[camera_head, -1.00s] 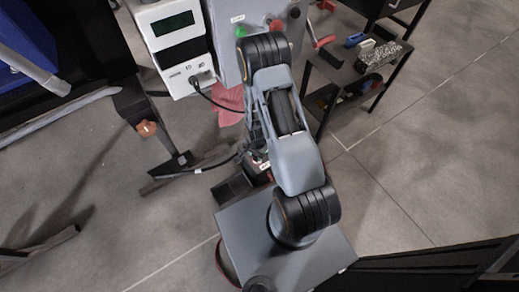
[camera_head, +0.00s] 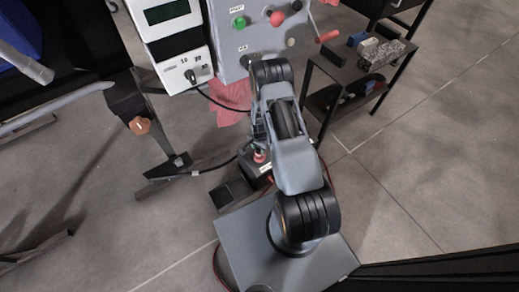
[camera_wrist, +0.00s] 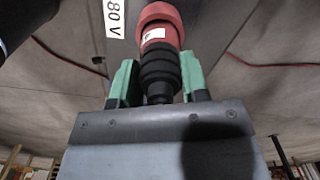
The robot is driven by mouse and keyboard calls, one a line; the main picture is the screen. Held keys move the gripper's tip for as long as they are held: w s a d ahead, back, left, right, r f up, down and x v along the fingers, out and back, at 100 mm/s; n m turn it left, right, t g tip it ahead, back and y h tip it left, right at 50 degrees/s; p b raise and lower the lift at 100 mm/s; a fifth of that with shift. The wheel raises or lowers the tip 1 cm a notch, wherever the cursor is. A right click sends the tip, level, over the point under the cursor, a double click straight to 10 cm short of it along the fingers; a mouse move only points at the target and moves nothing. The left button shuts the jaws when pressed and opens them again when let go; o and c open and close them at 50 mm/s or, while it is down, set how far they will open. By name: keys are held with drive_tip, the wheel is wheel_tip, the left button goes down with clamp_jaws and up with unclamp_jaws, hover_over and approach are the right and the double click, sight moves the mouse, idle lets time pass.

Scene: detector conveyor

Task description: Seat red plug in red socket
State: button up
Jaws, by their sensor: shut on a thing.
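My gripper (camera_wrist: 159,66) has green fingers in the wrist view. It is shut on the red plug (camera_wrist: 160,32), gripping its black ribbed rear part. The plug's red front points away from my gripper, beside a white "80 V" label. The red socket cannot be told apart from the plug's red front here, so I cannot tell whether the plug is seated. In the head view, my arm hides my gripper and the plug, in front of the lower part of the grey control panel (camera_head: 224,50).
The panel carries a green button (camera_head: 240,22), a red knob (camera_head: 277,18) and a red-handled lever (camera_head: 329,36). A white meter box (camera_head: 178,52) with a plugged black cable stands at left. A dark shelf table (camera_head: 337,70) stands at right. Grey floor lies open further right.

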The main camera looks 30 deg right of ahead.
drive_tip(key=shift+f, duration=0.5)
drive_tip(key=shift+f, duration=0.1)
drive_tip(key=o, duration=1)
wheel_tip(320, 180, up, 12)
drive_tip(key=p, duration=0.3)
drive_tip(key=shift+p, duration=0.3)
